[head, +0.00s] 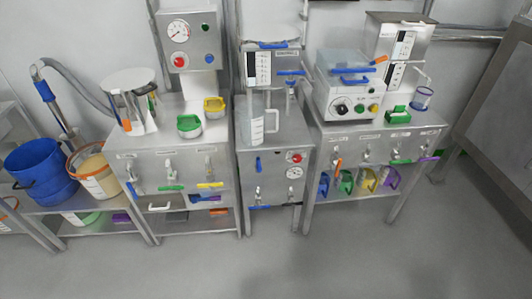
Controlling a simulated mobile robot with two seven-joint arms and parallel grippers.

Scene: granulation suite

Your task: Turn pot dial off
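A white benchtop unit (343,90) with a clear lid and a blue handle stands on the right steel bench. Its front has a round black dial (341,109), with a green knob and a yellow-green knob to its right. The dial's setting is too small to read. I cannot tell whether this is the pot named in the task. A grey pot-like vessel (128,80) with dark and orange-handled tools at its front stands on the left bench. Neither of my grippers is in view.
A control box (189,40) with a gauge and red button stands behind the left bench (165,142). A clear jug (257,125) is on the middle cabinet (284,130). Blue buckets (42,170) stand at left. Handles jut from the bench fronts. The grey floor (270,265) ahead is clear.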

